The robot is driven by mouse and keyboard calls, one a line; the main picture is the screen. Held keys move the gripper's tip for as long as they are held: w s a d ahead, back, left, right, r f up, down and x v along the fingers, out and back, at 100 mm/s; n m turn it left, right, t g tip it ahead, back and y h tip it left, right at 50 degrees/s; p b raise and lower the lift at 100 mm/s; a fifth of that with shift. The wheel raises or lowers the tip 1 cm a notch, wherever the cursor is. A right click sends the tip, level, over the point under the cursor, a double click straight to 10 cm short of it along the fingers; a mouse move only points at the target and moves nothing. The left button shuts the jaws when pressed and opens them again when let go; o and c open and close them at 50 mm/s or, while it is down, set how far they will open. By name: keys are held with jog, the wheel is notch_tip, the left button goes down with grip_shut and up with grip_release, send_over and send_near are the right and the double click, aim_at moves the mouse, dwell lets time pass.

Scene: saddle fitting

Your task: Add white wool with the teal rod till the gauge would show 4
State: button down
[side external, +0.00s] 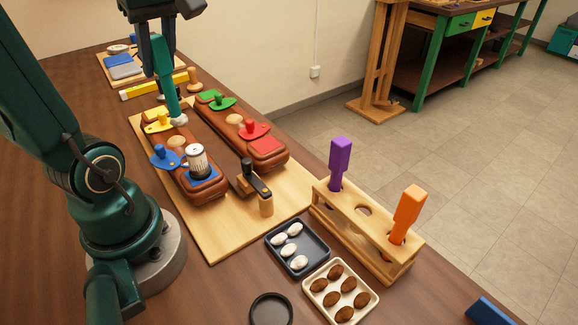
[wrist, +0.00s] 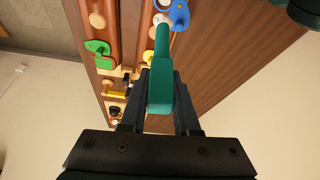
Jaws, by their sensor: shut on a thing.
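My gripper (side external: 158,58) is shut on the teal rod (side external: 169,88) and holds it pointing down over the near brown saddle panel (side external: 208,190). A tuft of white wool (side external: 180,120) is at the rod's lower tip, close to the yellow flap (side external: 158,122); whether it touches the panel I cannot tell. In the wrist view the teal rod (wrist: 161,85) runs forward from between the jaws to the panel. More white wool tufts (side external: 299,262) lie in a dark tray (side external: 272,259). I see no readable gauge number.
A second brown panel (side external: 225,120) with green and red flaps lies alongside. A wooden rack (side external: 370,240) holds a purple rod (side external: 340,160) and an orange rod (side external: 407,213). A cream tray (side external: 370,305) holds brown tufts. A black-and-wood tool (side external: 257,187) stands on the board.

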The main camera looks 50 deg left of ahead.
aim_at(175, 117)
jog(key=shift+f, duration=3.7)
jog(key=shift+f, duration=1.8)
jog(key=shift+r, duration=4.1)
jog(key=shift+w, duration=0.15)
